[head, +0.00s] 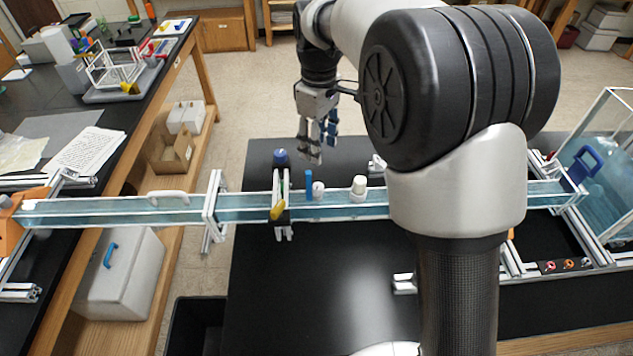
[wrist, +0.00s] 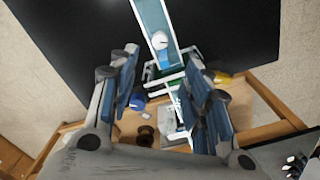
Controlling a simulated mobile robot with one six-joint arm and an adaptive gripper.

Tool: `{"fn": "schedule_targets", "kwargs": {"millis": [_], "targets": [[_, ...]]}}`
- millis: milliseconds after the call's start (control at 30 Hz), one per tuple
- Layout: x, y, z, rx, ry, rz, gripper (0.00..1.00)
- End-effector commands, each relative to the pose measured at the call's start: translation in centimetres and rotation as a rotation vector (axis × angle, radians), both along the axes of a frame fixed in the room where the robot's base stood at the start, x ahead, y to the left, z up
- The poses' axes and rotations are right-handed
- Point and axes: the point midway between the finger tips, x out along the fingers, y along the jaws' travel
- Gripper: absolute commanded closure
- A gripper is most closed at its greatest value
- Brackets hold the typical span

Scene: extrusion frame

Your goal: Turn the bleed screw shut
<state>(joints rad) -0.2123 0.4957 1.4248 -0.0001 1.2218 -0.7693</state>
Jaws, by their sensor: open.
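My gripper (head: 319,147) is open and empty. In the head view it hangs behind the clear water channel (head: 335,211), apart from the fittings on it. The wrist view shows its blue-padded fingers (wrist: 164,78) spread wide with nothing held between them. Candidate fittings are a small white round knob (head: 318,189) beside a blue upright piece (head: 309,185), and a white capped fitting (head: 358,187). I cannot tell which is the bleed screw or how far it is turned. A white round piece also shows in the wrist view (wrist: 160,41), beyond the fingers.
My arm hides part of the channel on the right. A clear tank (head: 600,170) stands far right. The black bench top (head: 300,290) is clear in front.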

Motion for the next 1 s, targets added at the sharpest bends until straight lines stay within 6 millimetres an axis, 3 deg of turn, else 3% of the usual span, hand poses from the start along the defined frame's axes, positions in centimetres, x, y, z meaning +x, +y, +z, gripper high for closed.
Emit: {"fn": "schedule_targets", "kwargs": {"millis": [100,500,700,1000], "targets": [[-0.1,0.0,-3.1,-0.001,0.004,-0.001,0.56],[-0.1,0.0,-11.3,-0.001,0.003,-0.002,0.56],[0.0,0.0,-13.6,0.0,0.0,-0.002,0.56],[0.0,0.0,-14.1,0.0,-0.001,-0.002,0.56]]}}
